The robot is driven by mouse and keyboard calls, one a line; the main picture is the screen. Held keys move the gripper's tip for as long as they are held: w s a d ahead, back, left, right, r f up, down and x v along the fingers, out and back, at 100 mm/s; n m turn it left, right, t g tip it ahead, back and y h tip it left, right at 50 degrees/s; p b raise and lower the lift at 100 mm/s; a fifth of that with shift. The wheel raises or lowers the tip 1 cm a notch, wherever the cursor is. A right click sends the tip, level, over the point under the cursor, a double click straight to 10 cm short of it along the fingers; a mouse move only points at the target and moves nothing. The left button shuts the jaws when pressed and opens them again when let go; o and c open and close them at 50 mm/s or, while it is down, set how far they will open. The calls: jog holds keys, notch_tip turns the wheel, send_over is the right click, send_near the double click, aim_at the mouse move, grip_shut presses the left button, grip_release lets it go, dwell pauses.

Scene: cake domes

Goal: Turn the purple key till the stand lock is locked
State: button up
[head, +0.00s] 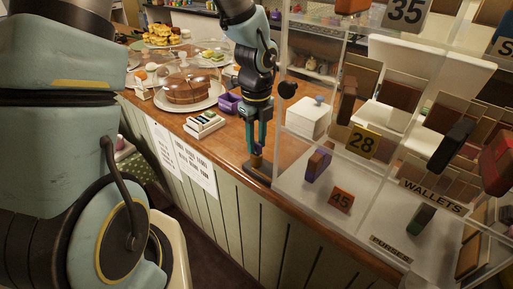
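My gripper (257,149) points down at the counter's edge, just left of the clear display case. Its two teal fingers come down close to a small dark object (259,168) on the counter, which may be the stand lock's base. The fingers and the small size hide detail there. I cannot make out the purple key, nor whether the fingers hold it or how far it is turned.
The clear case (341,199) with wallets and number tags fills the right side. On the wooden counter (222,147) are a purple tray (231,103), a white box (308,118), a small stacked item (204,124) and a domed chocolate cake (187,90).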

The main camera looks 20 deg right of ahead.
aim_at(257, 142)
jog(key=shift+r+p, duration=0.3)
jog(key=shift+r, duration=2.7)
notch_tip(257, 142, up, 11)
jog(key=b, duration=0.2)
jog(key=a+f+n+b, duration=0.1)
jog(key=a+f+n, duration=0.3)
jog(key=a+n, duration=0.4)
jog(key=w+a+f+n+t+b, duration=0.1)
jog(key=a+f+n, duration=0.3)
jog(key=a+n, duration=0.5)
jog(key=a+f+n+b, duration=0.1)
jog(key=a+f+n, duration=0.4)
jog(key=n, duration=0.8)
jog(key=a, duration=0.3)
jog(key=shift+w+a+n+t, duration=0.15)
jog(key=shift+a+n+t, duration=0.05)
jog(key=shift+n+t, duration=0.1)
